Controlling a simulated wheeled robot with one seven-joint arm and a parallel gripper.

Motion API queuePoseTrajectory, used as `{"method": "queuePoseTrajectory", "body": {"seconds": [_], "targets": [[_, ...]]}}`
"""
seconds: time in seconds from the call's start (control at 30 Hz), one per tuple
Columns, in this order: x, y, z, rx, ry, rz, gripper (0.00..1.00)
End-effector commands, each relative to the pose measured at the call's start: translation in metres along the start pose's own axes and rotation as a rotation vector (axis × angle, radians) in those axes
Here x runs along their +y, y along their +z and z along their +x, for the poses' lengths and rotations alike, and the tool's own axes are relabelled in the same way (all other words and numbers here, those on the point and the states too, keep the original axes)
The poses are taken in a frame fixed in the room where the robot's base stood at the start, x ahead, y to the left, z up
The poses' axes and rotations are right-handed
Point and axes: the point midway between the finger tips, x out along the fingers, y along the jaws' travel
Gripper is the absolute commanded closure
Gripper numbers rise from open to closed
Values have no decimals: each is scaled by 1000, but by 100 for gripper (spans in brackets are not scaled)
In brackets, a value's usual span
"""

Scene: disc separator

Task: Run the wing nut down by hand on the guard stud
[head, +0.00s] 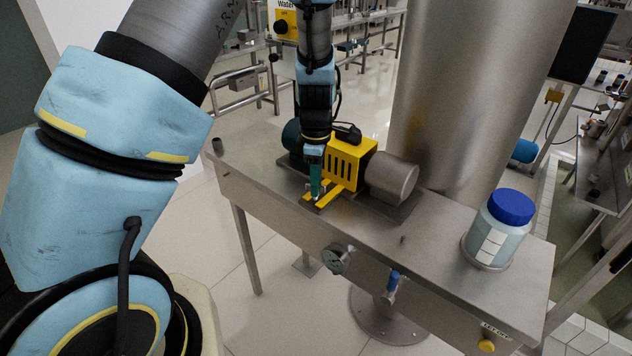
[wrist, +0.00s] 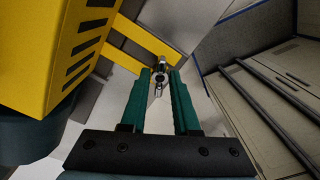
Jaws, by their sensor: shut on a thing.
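In the wrist view the wing nut (wrist: 159,78) is a small grey metal piece with two wings and a dark round centre. It sits between the tips of my gripper (wrist: 160,83), whose two green fingers are shut on it. The guard stud is hidden or too small to make out, so I cannot tell how far the nut is down. The yellow guard (head: 347,160) has a slotted box and flat yellow feet; one foot (wrist: 140,57) runs beside the nut. In the head view my gripper (head: 315,198) points down at the guard's front foot, and the nut is too small to see.
A metal motor cylinder (head: 391,178) stands right of the guard on the steel bench (head: 290,217). A blue-lidded jar (head: 497,229) is at the bench's right end. A large steel column (head: 455,90) rises behind. A gauge (head: 337,258) and blue-handled valve (head: 391,284) are on the front.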

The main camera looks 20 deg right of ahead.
Motion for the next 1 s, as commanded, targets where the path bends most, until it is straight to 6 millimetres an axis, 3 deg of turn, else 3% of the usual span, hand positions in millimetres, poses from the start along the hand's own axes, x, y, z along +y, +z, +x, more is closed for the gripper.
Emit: {"method": "queuePoseTrajectory", "body": {"seconds": [0.17,0.47,0.7,1.0], "targets": [[0,0,1,0,0,164,100],[0,0,1,-1,0,197,100],[0,0,0,-1,1,439,100],[0,0,-1,-1,2,470,100]]}}
